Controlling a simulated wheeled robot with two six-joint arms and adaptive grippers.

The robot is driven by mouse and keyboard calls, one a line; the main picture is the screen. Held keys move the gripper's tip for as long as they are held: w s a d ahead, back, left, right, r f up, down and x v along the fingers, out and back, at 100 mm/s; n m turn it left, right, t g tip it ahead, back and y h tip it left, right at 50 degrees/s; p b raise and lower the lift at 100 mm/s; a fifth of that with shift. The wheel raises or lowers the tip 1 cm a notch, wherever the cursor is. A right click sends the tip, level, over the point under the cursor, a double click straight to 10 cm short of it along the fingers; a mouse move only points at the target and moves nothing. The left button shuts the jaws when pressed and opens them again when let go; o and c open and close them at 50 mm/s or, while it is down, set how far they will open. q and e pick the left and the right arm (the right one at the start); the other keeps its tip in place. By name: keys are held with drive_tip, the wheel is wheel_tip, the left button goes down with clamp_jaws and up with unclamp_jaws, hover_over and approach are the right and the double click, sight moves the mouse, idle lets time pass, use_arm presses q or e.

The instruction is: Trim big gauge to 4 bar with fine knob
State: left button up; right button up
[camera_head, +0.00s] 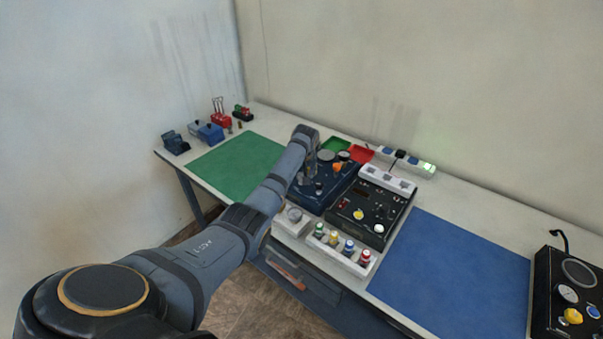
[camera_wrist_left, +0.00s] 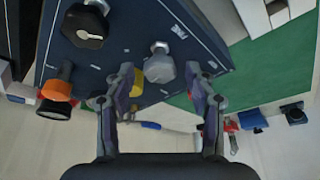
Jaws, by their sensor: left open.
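My left gripper (camera_head: 309,172) points down over the dark blue panel (camera_head: 340,189) in the head view. In the left wrist view the left gripper (camera_wrist_left: 160,72) is open, with a grey lobed knob (camera_wrist_left: 159,66) showing between its fingertips; I cannot tell if they touch it. A yellow knob (camera_wrist_left: 138,84) is partly behind the left-hand finger. An orange knob (camera_wrist_left: 57,89) and a black-capped knob (camera_wrist_left: 84,26) are further left. A grey disc (camera_head: 325,155) at the panel's back may be the big gauge; no reading shows. My right gripper is out of view.
A black panel (camera_head: 350,208) with knobs stands right of the blue one. A white tray (camera_head: 340,255) of coloured-capped bottles is in front. A green mat (camera_head: 235,165) and a blue mat (camera_head: 450,275) are clear. Another black unit (camera_head: 548,300) is at far right.

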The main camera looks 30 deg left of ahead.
use_arm(q)
drive_tip(key=shift+c, duration=0.2)
drive_tip(key=c, duration=1.1)
drive_tip(key=shift+w+n+g+y, duration=0.1)
drive_tip(key=shift+n+g+y, duration=0.2)
drive_tip(key=shift+n, duration=0.7)
drive_tip(key=shift+f+n+g+b, duration=0.15)
drive_tip(key=shift+n+g+b, duration=0.15)
drive_tip(key=shift+n+b, duration=0.6)
drive_tip(key=n+b, duration=0.2)
drive_tip(key=b, duration=0.2)
drive_tip(key=n+g+y+b, duration=0.1)
drive_tip(key=n+b, duration=0.1)
drive_tip(key=b, duration=0.2)
drive_tip(key=shift+w+d+f+g, duration=0.1)
drive_tip(key=shift+w+g, duration=0.05)
drive_tip(key=shift+g, duration=0.15)
drive_tip(key=shift+r+n+b, duration=0.2)
drive_tip(key=shift+n+b, duration=0.3)
drive_tip(key=shift+b, duration=0.2)
